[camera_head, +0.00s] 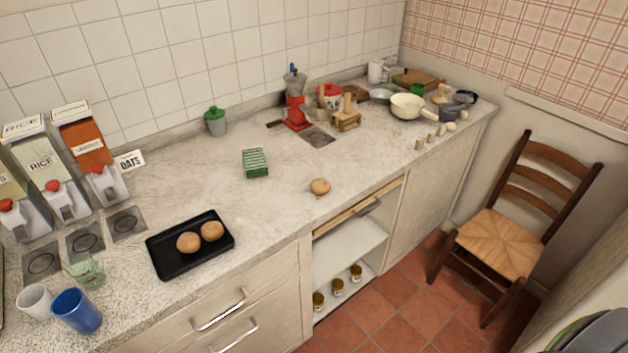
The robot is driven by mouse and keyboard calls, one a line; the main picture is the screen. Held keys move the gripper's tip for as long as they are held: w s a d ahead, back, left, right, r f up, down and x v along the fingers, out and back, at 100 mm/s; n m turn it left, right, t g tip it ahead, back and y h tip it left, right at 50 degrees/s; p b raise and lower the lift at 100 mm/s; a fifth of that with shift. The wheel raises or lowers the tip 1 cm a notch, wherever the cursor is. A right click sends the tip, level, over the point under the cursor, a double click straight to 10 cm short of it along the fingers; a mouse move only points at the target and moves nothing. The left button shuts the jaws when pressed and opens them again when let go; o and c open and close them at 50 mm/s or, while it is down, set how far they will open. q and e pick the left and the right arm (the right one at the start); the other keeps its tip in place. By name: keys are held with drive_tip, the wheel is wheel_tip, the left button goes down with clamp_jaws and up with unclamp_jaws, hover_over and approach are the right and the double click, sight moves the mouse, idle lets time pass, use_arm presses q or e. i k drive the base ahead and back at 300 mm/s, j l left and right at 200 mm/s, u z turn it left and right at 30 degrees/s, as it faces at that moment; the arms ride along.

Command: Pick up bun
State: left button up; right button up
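One round brown bun (320,187) lies alone on the counter (350,160), near its front edge and above the open shelf. Two more buns, a left one (188,242) and a right one (212,231), sit side by side on a black tray (165,262) at the lower left of the counter. Neither of my grippers shows in the head view.
Cereal dispensers (85,150) stand at the left, with a blue cup (77,311), a white cup (35,300) and a glass (85,270) in front. A green-striped box (255,163) lies mid-counter. A red grinder (296,110) and cookware stand behind. A chair (500,240) stands right.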

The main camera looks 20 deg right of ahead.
sight(320, 187)
drive_tip(key=i+l+z, duration=0.15)
drive_tip(key=l+z, duration=0.25)
drive_tip(key=i+l+z, duration=0.2)
drive_tip(key=l+z, duration=0.15)
drive_tip(key=l, duration=0.15)
drive_tip(key=i+l+z, duration=0.25)
drive_tip(key=z, duration=0.15)
drive_tip(key=l, duration=0.15)
